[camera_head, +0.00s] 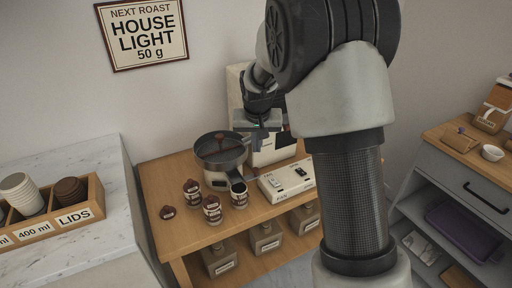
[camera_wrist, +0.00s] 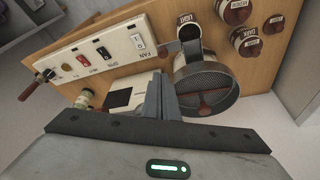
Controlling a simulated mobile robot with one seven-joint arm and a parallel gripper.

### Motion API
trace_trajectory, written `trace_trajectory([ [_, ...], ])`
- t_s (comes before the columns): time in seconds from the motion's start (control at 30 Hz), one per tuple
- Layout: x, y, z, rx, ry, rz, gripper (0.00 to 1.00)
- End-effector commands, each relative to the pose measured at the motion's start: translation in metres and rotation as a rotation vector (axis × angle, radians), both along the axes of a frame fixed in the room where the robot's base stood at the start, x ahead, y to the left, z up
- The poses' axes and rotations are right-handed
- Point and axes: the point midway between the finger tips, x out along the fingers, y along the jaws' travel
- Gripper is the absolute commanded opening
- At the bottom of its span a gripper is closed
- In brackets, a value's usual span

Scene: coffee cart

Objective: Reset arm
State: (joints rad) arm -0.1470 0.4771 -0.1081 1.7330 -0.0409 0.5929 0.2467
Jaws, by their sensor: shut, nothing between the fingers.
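My gripper (camera_head: 262,126) is above the back of the wooden table, beside the round roaster pan (camera_head: 221,150) and in front of the pale machine body (camera_head: 272,148). In the wrist view my gripper's fingers (camera_wrist: 163,93) are together with nothing between them. They point toward the table, next to the mesh pan (camera_wrist: 208,88) with its red-brown paddle. My upper arm hides part of the table's right side in the head view.
Several labelled jars (camera_head: 212,210) stand at the table front; one (camera_head: 239,194) looks open. A loose dark red lid (camera_head: 167,212) lies left. The switch panel (camera_head: 287,181) is right of them. A lids caddy (camera_head: 85,213) sits on the left counter; a drawer cart (camera_head: 470,185) stands right.

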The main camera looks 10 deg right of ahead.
Motion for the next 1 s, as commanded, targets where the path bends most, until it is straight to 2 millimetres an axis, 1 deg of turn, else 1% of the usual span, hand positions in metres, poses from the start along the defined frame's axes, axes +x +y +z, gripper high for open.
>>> trace_trajectory([
  [0.17,0.0,0.0,-0.001,0.0,-0.001,0.0,0.0],
  [0.23,-0.001,0.0,0.004,0.0,-0.003,0.0,0.0],
  [0.27,-0.003,-0.001,0.009,0.002,-0.004,0.001,0.0],
  [0.37,-0.019,-0.003,0.043,0.01,-0.016,0.005,0.0],
  [0.4,-0.029,-0.004,0.063,0.013,-0.023,0.009,0.0],
  [0.47,-0.051,-0.007,0.097,0.019,-0.034,0.017,0.0],
  [0.5,-0.068,-0.009,0.12,0.023,-0.043,0.024,0.0],
  [0.57,-0.096,-0.011,0.152,0.027,-0.053,0.038,0.0],
  [0.6,-0.116,-0.012,0.171,0.03,-0.059,0.046,0.0],
  [0.67,-0.146,-0.014,0.196,0.03,-0.072,0.061,0.0],
  [0.7,-0.166,-0.014,0.211,0.031,-0.079,0.07,0.0],
  [0.77,-0.196,-0.016,0.231,0.028,-0.091,0.084,0.0],
  [0.8,-0.215,-0.016,0.242,0.025,-0.099,0.094,0.0],
  [0.83,-0.23,-0.016,0.249,0.022,-0.104,0.102,0.0],
  [0.9,-0.261,-0.017,0.261,0.015,-0.116,0.117,0.0],
  [1.0,-0.296,-0.018,0.269,0.004,-0.129,0.135,0.0],
])
